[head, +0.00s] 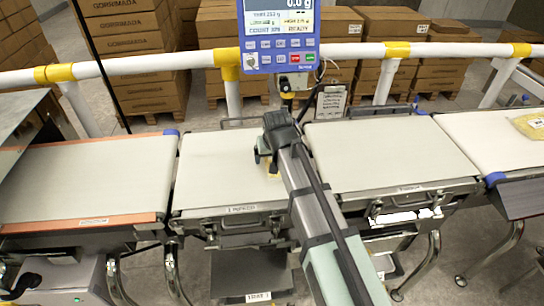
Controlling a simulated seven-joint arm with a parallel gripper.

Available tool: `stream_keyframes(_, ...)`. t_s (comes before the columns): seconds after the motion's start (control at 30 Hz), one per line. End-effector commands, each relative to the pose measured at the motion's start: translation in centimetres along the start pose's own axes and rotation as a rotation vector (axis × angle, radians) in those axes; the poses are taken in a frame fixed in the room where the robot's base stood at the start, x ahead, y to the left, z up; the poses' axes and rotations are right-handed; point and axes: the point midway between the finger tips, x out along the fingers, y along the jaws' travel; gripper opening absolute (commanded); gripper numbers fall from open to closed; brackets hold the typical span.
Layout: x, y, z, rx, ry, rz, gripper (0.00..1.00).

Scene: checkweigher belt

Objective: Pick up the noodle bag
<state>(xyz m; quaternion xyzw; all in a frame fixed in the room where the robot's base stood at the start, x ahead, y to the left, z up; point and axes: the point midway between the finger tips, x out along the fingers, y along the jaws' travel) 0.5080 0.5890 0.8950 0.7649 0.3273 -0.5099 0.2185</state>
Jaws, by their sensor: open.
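A pale yellow bag with a white label, which looks like the noodle bag (527,126), lies flat on the belt at the far right, partly cut off by the picture edge. My gripper (267,166) is open, low over the second belt from the left, at its right side. It is well to the left of the bag, with a whole belt between them. The arm hides part of the gripper. A small yellowish patch shows under it, and I cannot tell what it is.
The left belt (85,180), second belt (215,165) and third belt (385,150) carry nothing that I can see. A white rail (150,62) with yellow joints runs behind them. A blue display box (279,35) stands above the rail. Stacked cartons (130,45) stand behind.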

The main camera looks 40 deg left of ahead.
Motion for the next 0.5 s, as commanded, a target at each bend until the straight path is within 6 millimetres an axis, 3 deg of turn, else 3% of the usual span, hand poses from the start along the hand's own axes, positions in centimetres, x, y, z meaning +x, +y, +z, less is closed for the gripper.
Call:
stream_keyframes(0.07,-0.01,0.0,0.0,0.0,0.0,0.0,0.83)
stream_keyframes(0.5,-0.03,0.0,0.0,0.0,0.0,0.0,0.41)
